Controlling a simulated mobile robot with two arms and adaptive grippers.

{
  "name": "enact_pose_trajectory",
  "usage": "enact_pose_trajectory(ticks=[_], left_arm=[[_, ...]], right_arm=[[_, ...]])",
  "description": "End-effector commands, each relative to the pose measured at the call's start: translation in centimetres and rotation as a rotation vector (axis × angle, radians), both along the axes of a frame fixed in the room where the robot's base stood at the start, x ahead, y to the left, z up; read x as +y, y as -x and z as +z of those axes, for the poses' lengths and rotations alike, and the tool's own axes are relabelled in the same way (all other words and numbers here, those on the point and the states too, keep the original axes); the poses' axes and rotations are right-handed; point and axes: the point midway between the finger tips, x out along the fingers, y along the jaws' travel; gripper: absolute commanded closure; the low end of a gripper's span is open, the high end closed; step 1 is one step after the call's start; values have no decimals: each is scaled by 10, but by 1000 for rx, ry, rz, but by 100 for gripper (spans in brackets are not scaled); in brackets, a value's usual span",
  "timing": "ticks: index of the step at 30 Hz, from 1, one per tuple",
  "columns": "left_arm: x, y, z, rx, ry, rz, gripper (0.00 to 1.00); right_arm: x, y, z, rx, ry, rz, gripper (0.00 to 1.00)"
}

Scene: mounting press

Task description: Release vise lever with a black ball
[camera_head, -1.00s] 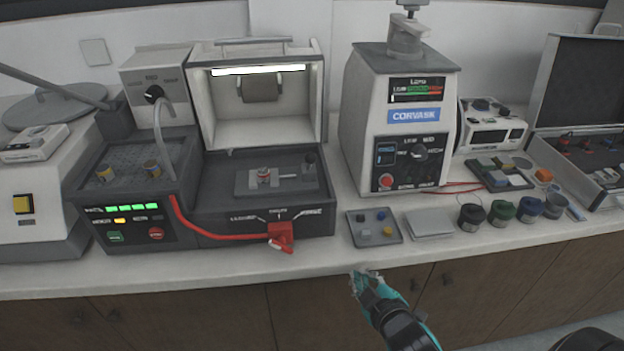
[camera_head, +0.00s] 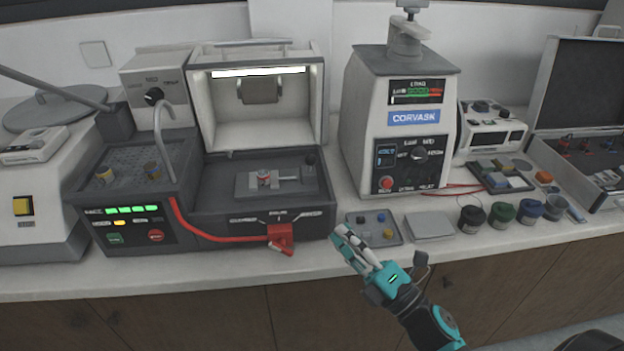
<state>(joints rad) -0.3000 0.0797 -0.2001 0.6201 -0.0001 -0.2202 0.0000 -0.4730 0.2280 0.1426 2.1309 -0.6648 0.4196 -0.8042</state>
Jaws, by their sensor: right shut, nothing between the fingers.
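The vise (camera_head: 265,181) sits inside the open dark chamber of the machine left of centre, with a small red and silver piece in it. The vise lever with a black ball (camera_head: 310,160) stands at the right of the vise, ball on top. My right gripper (camera_head: 340,234) is shut and empty. My left gripper is not in view.
A red lever handle (camera_head: 280,238) is on the chamber's front. A grey tray (camera_head: 356,236) with small coloured blocks lies behind my right gripper. The Corvask press (camera_head: 405,125) stands right of the chamber. Several jars (camera_head: 472,218) line the counter at right.

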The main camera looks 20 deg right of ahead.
Motion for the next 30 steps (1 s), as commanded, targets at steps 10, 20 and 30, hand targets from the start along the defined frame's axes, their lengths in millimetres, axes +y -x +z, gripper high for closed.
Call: enact_pose_trajectory(ticks=[10,20,30], left_arm=[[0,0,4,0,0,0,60],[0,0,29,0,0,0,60],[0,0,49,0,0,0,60]], right_arm=[[2,-8,5,1,-3,-1,100],[23,-64,29,-1,-4,0,100],[20,-112,47,3,-3,-2,100]])
